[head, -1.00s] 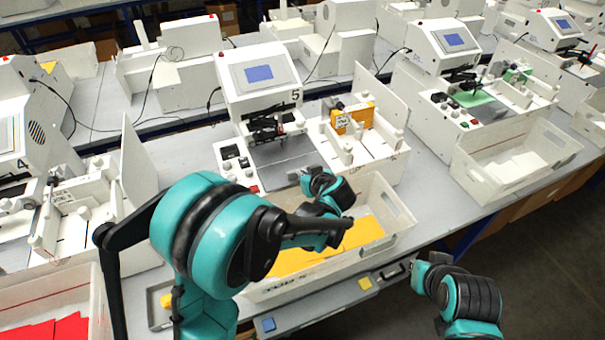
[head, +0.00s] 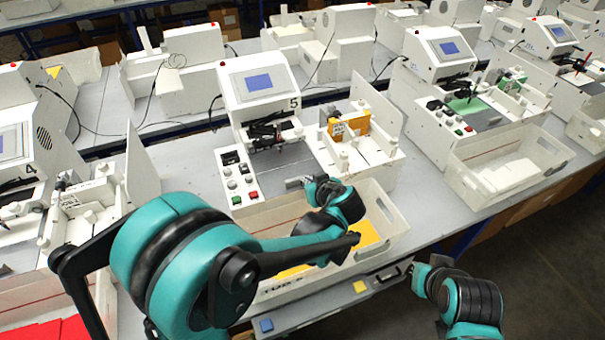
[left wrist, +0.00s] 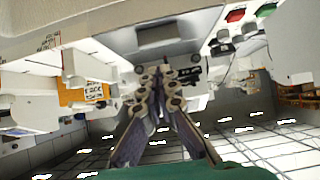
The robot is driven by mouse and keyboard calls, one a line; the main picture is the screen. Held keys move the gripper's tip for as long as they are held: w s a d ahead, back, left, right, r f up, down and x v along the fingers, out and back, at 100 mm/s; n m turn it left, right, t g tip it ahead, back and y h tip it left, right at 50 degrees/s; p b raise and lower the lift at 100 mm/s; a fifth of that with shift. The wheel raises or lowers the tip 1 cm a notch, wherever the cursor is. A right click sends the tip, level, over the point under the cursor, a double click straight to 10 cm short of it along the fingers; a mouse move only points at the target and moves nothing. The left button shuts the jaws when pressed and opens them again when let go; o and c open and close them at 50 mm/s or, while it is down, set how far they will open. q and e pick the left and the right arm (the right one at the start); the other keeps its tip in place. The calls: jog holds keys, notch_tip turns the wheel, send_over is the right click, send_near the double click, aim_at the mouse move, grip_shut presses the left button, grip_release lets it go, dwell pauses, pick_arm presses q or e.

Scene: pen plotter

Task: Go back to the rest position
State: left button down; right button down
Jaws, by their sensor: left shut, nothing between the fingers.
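My left arm reaches in from the left over the front of station 5. My left gripper (head: 297,183) is shut and empty, at the front edge of the plotter's dark bed, above the back of the white bin. It also shows in the left wrist view (left wrist: 160,75), its fingers together with nothing between them. The pen plotter (head: 258,85) with a blue screen stands behind it, and the gripper looks apart from it.
The white bin (head: 398,222) with yellow sheets (head: 366,236) lies under my left forearm. A yellow block (head: 355,122) stands right of the bed; it also shows in the left wrist view (left wrist: 83,95). Red and green buttons (head: 245,195) are left of the gripper. Floor is open at lower right.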

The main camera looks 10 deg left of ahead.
pick_arm(q)
jog(key=s+a+f+m+h+b, duration=0.1)
jog(key=s+a+m+h+b, duration=0.1)
jog(key=s, duration=0.5)
jog(key=s+a+f+m+g+h+b, duration=0.1)
jog(key=s+a+f+m+h+b, duration=0.1)
jog(key=s, duration=0.6)
jog(key=s+a+f+m+g+h+b, duration=0.1)
jog(key=s+a+m+h+b, duration=0.1)
jog(key=s+b, duration=0.2)
jog(key=s, duration=0.3)
jog(key=shift+s+a+f+m, duration=0.2)
jog(key=shift+s+f+m, duration=0.1)
jog(key=shift+f+m, duration=0.1)
